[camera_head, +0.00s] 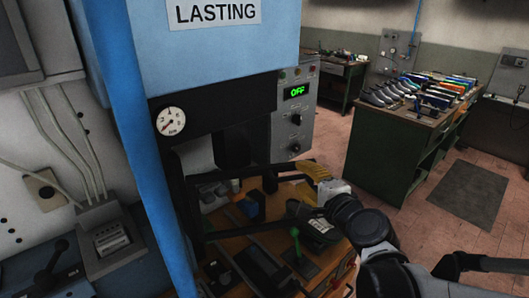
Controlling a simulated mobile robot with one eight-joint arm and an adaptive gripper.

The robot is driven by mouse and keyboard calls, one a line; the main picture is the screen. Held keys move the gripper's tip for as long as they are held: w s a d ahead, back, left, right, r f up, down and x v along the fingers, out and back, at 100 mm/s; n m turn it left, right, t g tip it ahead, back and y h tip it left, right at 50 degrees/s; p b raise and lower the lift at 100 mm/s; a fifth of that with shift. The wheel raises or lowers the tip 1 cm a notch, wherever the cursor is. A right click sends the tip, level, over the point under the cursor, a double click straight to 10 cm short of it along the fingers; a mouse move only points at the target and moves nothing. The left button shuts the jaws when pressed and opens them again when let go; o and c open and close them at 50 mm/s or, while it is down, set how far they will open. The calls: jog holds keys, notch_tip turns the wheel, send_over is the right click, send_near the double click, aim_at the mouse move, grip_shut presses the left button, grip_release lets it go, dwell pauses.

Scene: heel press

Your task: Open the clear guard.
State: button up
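The clear guard shows as a see-through panel in a dark frame (250,171) on the front of the blue heel press. Its upper bar runs across below the gauge, and a second bar runs lower down. It appears closed across the work area. My gripper (308,182) is at the right end of the guard's frame, with yellow parts around its tip. I cannot tell whether these are fingers or a handle, nor whether it touches or grips the frame. The fingers are too small and overlapped to read.
A control box (296,110) with a green "OFF" display is right of the press. A lever with a green knob (295,233) stands on the wooden bench below my gripper. A green bench (400,140) with several shoes is behind right.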

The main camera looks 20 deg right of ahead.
jog(key=v, duration=0.7)
jog(key=shift+d, duration=0.35)
jog(key=shift+s, duration=0.1)
